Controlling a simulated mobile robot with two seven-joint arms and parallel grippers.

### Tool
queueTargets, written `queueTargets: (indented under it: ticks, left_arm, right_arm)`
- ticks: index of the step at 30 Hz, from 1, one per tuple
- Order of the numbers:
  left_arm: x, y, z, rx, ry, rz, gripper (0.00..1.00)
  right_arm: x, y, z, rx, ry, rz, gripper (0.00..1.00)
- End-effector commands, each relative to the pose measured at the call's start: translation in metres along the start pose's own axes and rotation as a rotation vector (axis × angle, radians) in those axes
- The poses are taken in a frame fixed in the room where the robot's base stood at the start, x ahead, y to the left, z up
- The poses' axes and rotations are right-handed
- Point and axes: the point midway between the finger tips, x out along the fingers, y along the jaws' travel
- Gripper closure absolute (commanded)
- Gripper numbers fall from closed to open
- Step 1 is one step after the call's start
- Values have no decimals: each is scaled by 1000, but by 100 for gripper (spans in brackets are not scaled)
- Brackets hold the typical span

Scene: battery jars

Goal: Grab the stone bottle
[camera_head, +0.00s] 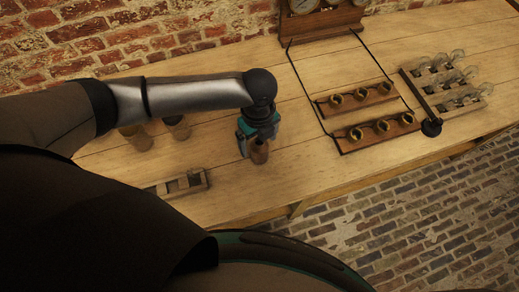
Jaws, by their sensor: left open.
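My left gripper (258,136), dark with teal parts, points down at the middle of the wooden table. Its jaws are open around or just above a small brown bottle (259,154), which looks like the stone bottle. The upper part of the bottle is hidden by the gripper, so I cannot tell whether the fingers touch it. The bottle appears upright on the table. My right gripper is not in view.
A small wooden rack (182,184) lies near the front edge. Wooden holders with brass cups (382,128), a rack of glass jars (447,84) and a gauge box (322,22) are to the right.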

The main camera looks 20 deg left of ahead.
Motion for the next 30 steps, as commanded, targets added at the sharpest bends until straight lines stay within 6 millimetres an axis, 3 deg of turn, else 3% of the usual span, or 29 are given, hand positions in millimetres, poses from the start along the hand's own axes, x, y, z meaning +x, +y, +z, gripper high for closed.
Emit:
queueTargets:
  ticks: [5, 13, 23, 30]
  left_arm:
    - [12, -1, 0, -1, 0, 0, 6]
    - [48, -4, 1, -1, 0, 1, 6]
    - [54, -5, 1, -1, -1, -1, 6]
    - [54, -5, 1, -1, -1, -1, 31]
  right_arm:
    - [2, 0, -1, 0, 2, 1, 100]
    - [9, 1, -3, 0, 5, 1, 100]
    - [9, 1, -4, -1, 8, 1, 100]
    - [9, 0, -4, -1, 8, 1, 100]
